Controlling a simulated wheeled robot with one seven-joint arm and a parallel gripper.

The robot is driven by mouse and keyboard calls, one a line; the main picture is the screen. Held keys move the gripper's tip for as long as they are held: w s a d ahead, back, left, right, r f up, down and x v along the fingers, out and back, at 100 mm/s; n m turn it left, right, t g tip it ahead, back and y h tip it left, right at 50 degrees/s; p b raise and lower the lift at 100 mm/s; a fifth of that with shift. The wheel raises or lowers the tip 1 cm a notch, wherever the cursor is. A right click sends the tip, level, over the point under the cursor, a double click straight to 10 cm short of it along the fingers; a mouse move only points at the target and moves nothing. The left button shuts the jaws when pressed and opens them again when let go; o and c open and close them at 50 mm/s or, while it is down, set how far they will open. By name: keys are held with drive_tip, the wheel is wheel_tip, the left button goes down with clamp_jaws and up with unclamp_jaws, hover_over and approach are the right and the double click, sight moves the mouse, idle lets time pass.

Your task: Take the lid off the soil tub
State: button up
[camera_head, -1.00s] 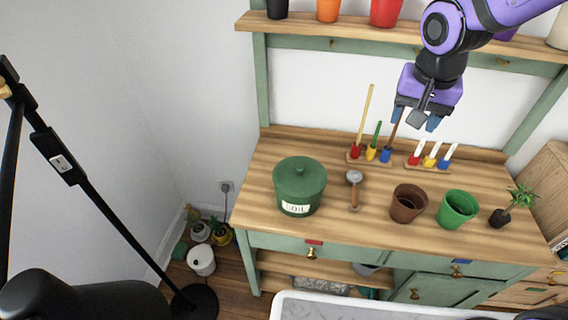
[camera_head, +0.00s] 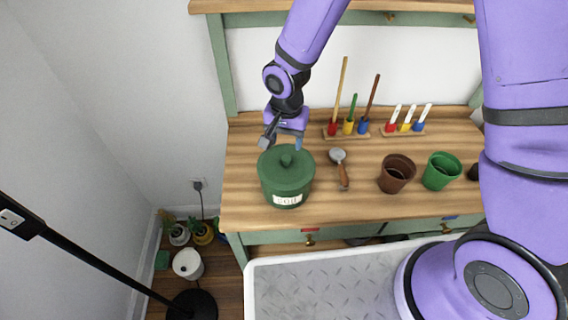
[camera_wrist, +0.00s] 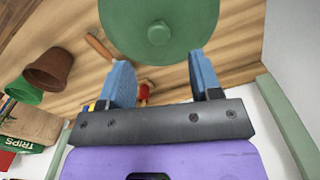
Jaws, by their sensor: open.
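The green soil tub (camera_head: 286,187) stands upright on the wooden bench with its label facing me. Its round green lid (camera_head: 272,165) with a small knob (camera_head: 286,160) is on top. My gripper (camera_head: 283,145) is open and empty, just behind and above the lid in the head view. In the wrist view my gripper (camera_wrist: 160,82) has its blue fingers wide apart, and the lid (camera_wrist: 190,30) with its knob (camera_wrist: 159,33) lies ahead of them. The fingers look apart from the knob; I cannot tell their exact height over the lid.
A scoop (camera_head: 341,170) lies right of the tub. A brown pot (camera_head: 397,174) and a green pot (camera_head: 440,171) stand further right. Racks with upright tools (camera_head: 347,133) and small markers (camera_head: 404,127) are at the back. The bench front (camera_head: 350,206) has free room.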

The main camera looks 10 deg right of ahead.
sight(286, 157)
drive_tip(key=shift+f, duration=3.65)
drive_tip(key=c, duration=1)
